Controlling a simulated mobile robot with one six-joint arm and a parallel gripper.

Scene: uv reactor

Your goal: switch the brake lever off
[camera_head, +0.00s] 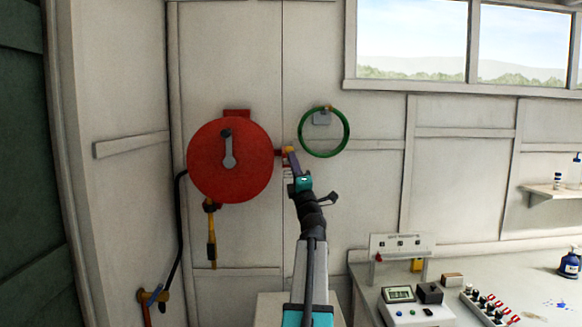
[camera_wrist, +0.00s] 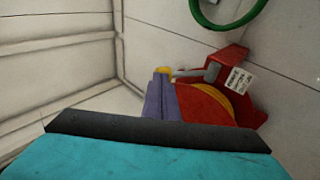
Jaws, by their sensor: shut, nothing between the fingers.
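A round red reel (camera_head: 205,175) hangs on the wall, with a dark-knobbed grey handle (camera_head: 229,155) on its face. In the wrist view a red fitting (camera_wrist: 210,112) carries a short grey lever (camera_wrist: 197,74) beside a white label (camera_wrist: 239,80). This looks like the brake lever, but I cannot read the label. My gripper (camera_head: 291,160) is shut and empty at the reel's right side. Its purple fingers (camera_wrist: 162,98) are close to the grey lever, with a yellow piece at their end. I cannot tell whether they touch it.
A green ring (camera_head: 301,137) hangs on the wall right of the reel. A black hose (camera_head: 178,240) runs down the left side. A yellow-handled nozzle (camera_head: 211,240) hangs below the reel. A bench (camera_head: 480,265) with control boxes stands at the right.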

